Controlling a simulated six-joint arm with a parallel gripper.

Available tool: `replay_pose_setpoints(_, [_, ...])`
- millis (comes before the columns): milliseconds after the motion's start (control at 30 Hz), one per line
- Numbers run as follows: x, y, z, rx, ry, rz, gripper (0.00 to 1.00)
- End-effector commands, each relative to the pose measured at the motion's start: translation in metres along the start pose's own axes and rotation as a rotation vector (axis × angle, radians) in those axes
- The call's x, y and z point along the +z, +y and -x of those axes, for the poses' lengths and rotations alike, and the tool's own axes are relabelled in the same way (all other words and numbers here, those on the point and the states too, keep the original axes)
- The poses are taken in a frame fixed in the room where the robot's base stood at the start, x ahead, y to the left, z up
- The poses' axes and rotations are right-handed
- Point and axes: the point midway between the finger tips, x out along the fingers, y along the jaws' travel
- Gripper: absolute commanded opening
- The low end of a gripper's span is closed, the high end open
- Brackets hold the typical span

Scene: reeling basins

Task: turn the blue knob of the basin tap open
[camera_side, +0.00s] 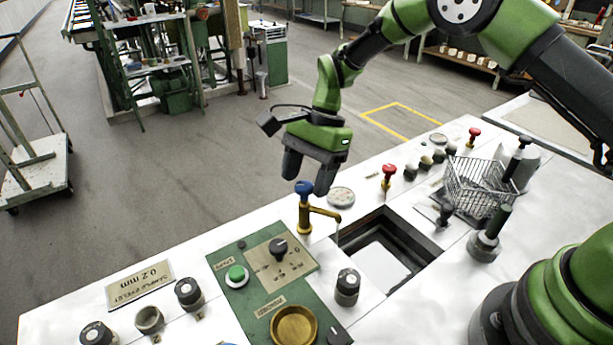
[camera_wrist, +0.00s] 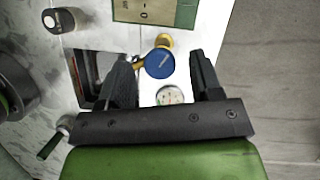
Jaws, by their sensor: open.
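The basin tap (camera_side: 304,216) is a brass post with a spout pointing right over the square basin (camera_side: 436,243). Its blue knob (camera_side: 304,188) sits on top of the post. In the wrist view the blue knob (camera_wrist: 159,63) shows from above, just beyond and between the fingertips, with the brass tap (camera_wrist: 164,41) behind it. My gripper (camera_side: 308,184) is open and points down at the tap; in the side view its fingers appear either side of the knob. In the wrist view my gripper (camera_wrist: 162,70) has a finger at left and right with gaps to the knob. I cannot tell how deep the fingers reach.
A round gauge (camera_side: 341,197) lies close to the tap. A green control panel (camera_side: 262,280) with a black knob stands at front left. Red-knobbed valves (camera_side: 389,171), a wire basket (camera_side: 480,187) and a dark-handled lever (camera_side: 492,232) stand to the right.

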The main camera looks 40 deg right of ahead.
Motion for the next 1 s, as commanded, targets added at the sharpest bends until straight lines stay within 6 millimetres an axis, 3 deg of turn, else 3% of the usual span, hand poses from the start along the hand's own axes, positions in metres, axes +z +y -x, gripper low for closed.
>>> replay_pose_setpoints(333, [0.0000,0.0001,-0.0049,-0.001,0.000,0.000,0.59])
replay_pose_setpoints(500, [0.0000,0.0001,-0.0047,-0.001,0.000,0.000,0.20])
replay_pose_setpoints(567, [0.0000,0.0001,-0.0047,-0.001,0.000,0.001,0.10])
replay_pose_setpoints(1000, [-0.0002,-0.0009,-0.0050,0.041,0.000,0.097,0.10])
